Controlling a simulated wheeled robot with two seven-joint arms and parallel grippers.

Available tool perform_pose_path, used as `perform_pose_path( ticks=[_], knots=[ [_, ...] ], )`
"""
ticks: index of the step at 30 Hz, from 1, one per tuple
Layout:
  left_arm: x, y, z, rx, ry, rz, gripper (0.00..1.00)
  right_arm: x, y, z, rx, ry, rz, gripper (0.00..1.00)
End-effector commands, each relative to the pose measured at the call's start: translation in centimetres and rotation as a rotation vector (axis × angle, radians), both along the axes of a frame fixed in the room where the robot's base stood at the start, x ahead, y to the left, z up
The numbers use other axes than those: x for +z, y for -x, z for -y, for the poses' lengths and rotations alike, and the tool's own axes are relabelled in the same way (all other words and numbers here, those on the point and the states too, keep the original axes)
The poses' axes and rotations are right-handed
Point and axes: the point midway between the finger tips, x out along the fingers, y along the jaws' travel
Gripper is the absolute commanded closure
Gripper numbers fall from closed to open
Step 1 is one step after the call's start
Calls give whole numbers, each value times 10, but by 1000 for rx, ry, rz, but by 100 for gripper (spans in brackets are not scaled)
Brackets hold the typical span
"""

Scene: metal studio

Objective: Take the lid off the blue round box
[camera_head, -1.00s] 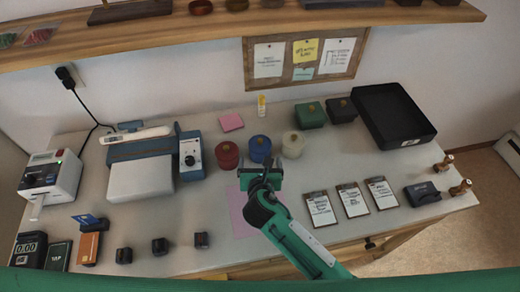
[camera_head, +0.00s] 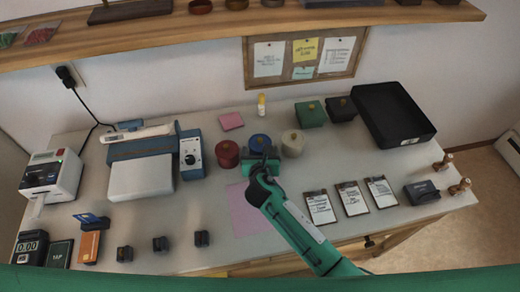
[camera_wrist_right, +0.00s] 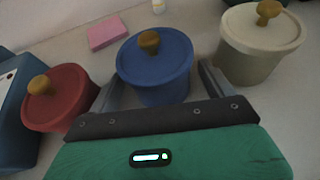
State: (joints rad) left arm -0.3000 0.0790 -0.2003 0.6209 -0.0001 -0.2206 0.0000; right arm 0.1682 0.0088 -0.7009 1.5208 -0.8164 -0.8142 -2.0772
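The blue round box (camera_wrist_right: 166,93) stands upright on the table between a red and a cream round box. Its blue lid (camera_wrist_right: 155,57) with a wooden knob (camera_wrist_right: 149,41) is on it. In the head view the lid (camera_head: 260,141) shows just beyond my right gripper (camera_head: 260,157), which hides the box's lower part. In the right wrist view my right gripper (camera_wrist_right: 160,82) is open, one finger on each side of the blue box, with no clear grip on it. My left gripper is not in view.
The red round box (camera_head: 227,154) is close on the left and the cream round box (camera_head: 292,144) close on the right. A pink pad (camera_head: 231,121) lies behind. A blue-grey machine (camera_head: 155,160) stands left; small clipboards (camera_head: 351,198) lie right.

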Motion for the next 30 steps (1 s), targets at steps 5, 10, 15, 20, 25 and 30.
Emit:
perform_pose_path(
  ticks=[5,10,15,20,25,30],
  knots=[
    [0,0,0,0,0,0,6,0,0,0,0,0,0,52],
    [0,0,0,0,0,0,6,0,0,0,0,0,0,59],
    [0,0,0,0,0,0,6,2,0,0,0,0,0,59],
    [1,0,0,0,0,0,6,12,0,0,1,-1,2,59],
    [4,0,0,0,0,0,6,40,0,0,0,-1,5,59],
    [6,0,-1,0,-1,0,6,82,-1,0,1,-3,7,59]
  ],
)
